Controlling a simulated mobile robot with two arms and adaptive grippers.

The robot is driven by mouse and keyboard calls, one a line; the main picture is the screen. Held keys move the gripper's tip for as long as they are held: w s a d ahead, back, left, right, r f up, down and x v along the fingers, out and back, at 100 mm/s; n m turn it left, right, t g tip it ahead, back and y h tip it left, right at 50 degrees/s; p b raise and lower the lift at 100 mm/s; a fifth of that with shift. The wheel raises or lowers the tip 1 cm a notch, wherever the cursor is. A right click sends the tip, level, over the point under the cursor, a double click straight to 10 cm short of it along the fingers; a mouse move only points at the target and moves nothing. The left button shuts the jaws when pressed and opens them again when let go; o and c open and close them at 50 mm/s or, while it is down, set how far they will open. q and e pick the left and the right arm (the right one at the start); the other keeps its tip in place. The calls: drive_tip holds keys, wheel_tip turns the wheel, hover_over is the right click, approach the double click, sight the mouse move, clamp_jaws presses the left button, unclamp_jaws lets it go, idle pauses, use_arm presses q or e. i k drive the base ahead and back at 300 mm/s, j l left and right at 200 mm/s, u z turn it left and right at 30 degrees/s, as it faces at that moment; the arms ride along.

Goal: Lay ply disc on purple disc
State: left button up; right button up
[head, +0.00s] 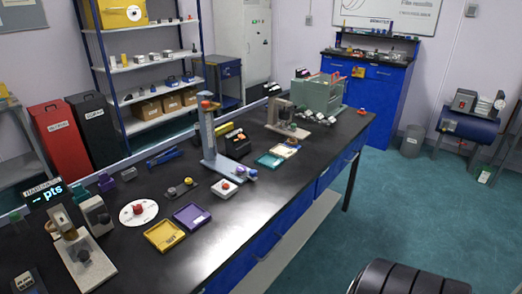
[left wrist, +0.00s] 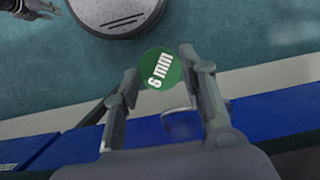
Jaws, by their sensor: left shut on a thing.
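My left gripper (left wrist: 158,62) shows in the left wrist view, above the floor beside the blue bench front. It is shut on a green round piece marked "6 mm" (left wrist: 160,68), held between its fingertips. I cannot tell whether this is the ply disc. No purple disc can be made out; a purple tray (head: 192,216) lies on the black bench (head: 240,218) in the head view. My left gripper is outside the head view. A dark jointed part at the top left of the left wrist view looks like my right gripper (left wrist: 30,8); its fingers are unclear.
A yellow tray (head: 164,235), a white disc with a red knob (head: 148,208) and a grey column stand (head: 208,145) are near the purple tray. A teal tray (head: 269,160) lies farther back. The bench's front strip is mostly clear.

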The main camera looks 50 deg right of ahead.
sight(241, 168)
drive_tip(key=l+z, duration=0.15)
drive_tip(key=l, duration=0.7)
drive_tip(key=l+z, duration=0.1)
drive_tip(key=l, duration=0.7)
drive_tip(key=i+l+z, duration=0.15)
drive_tip(key=l, duration=0.7)
